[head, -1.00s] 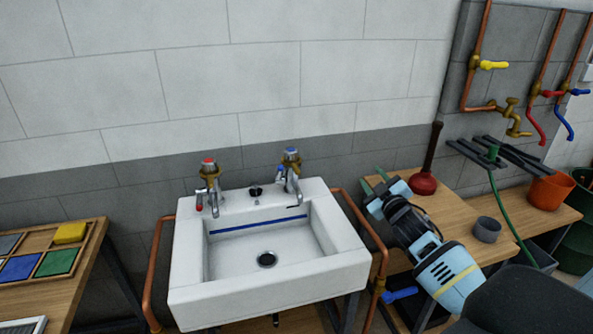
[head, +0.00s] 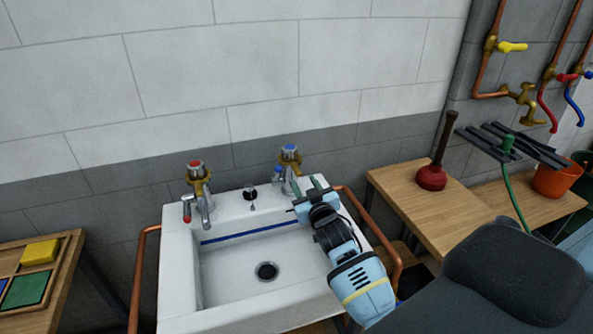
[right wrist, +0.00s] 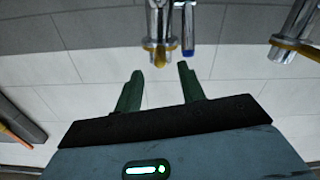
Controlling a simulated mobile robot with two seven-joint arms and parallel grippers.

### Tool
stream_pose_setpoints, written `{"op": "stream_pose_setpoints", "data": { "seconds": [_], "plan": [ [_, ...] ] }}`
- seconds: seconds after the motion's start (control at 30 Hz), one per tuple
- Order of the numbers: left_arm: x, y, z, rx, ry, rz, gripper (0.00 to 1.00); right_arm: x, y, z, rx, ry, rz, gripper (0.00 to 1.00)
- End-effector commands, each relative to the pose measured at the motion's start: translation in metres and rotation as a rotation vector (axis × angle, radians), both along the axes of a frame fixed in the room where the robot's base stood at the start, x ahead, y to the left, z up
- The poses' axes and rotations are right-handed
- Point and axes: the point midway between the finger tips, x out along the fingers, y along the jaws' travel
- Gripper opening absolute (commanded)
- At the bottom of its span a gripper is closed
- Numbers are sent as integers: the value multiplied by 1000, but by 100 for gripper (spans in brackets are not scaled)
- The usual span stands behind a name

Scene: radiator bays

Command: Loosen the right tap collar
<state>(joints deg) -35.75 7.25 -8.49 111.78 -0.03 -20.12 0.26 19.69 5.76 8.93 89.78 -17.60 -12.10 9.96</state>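The right tap (head: 289,172) is chrome with a blue-marked top and a brass collar (head: 290,159). It stands on the back right of the white sink (head: 182,275). My right gripper (head: 308,184) is open and empty, just in front and to the right of this tap. In the right wrist view, the green fingers (right wrist: 158,72) point toward the tap's brass collar (right wrist: 160,45), which lies beyond the tips, apart from them. A blue-tipped piece (right wrist: 188,48) hangs beside it. The gripper hides part of the sink's right side. My left gripper is not in view.
The left tap (head: 200,190), with a red top, stands on the sink's back left. A copper pipe (head: 372,228) runs along the sink's right. A plunger (head: 433,174) stands on the wooden bench (head: 395,186). A tray with coloured tiles (head: 62,262) is at left.

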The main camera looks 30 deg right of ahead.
Motion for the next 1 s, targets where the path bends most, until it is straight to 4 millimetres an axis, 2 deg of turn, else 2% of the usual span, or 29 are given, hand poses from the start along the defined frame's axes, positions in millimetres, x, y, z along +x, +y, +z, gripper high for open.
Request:
{"op": "stream_pose_setpoints", "data": {
  "seconds": [0.3,0.5,0.7,0.97,1.0],
  "plan": [
    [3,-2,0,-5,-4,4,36,41,-10,1,0,-1,0,40],
    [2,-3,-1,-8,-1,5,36,61,-15,0,-1,0,0,40],
    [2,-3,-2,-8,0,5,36,69,-17,1,-1,-1,-1,40],
    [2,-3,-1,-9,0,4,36,70,-17,1,-1,-2,-1,40],
    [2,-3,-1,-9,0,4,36,70,-17,1,-1,-2,-1,34]
  ]
}}
